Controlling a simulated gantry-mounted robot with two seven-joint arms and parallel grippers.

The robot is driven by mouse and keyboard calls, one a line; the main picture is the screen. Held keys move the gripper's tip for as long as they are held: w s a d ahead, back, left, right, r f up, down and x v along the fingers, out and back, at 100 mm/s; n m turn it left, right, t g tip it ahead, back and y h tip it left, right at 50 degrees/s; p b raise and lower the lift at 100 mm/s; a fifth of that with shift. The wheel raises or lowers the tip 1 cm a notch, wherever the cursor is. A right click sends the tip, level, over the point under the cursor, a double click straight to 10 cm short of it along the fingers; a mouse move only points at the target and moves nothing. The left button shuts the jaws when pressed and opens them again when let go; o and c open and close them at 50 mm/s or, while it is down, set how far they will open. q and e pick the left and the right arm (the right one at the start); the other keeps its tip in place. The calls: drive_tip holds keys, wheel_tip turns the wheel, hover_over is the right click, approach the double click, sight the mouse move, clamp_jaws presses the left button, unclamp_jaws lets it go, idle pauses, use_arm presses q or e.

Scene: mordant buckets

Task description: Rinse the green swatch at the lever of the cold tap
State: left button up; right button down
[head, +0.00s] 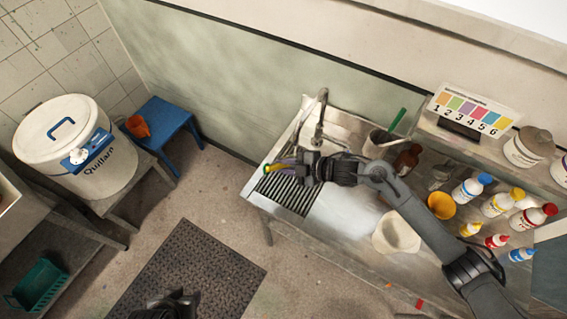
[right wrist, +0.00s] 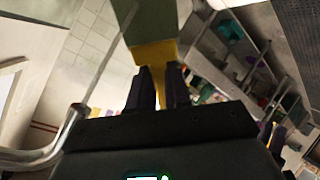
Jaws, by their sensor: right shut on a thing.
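My right gripper (head: 283,168) is over the ribbed drainboard (head: 292,190), left of the sink. It is shut on a yellow piece (right wrist: 152,54) with a flat green panel, seemingly the green swatch (right wrist: 148,20), beyond it. In the head view only a small yellow and green end (head: 267,168) of the held thing shows. The curved metal tap (head: 322,105) rises behind the gripper, apart from it. A metal pipe (right wrist: 38,158) shows at the left in the right wrist view. I cannot make out which lever is cold. A dark part, probably my left gripper (head: 176,302), shows at the bottom edge.
A grey pot (head: 378,146) with a green stick, a brown jar (head: 407,160), a white bowl (head: 396,234) and several bottles crowd the counter's right. A numbered colour card (head: 470,110) stands behind. A white bucket (head: 75,150) stands far left.

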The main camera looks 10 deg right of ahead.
use_arm(q)
drive_tip(key=shift+a, duration=0.15)
idle(0.3)
drive_tip(key=shift+r, duration=0.15)
idle(0.5)
idle(0.5)
drive_tip(key=shift+r+p, duration=0.15)
drive_tip(key=shift+p, duration=0.15)
idle(0.6)
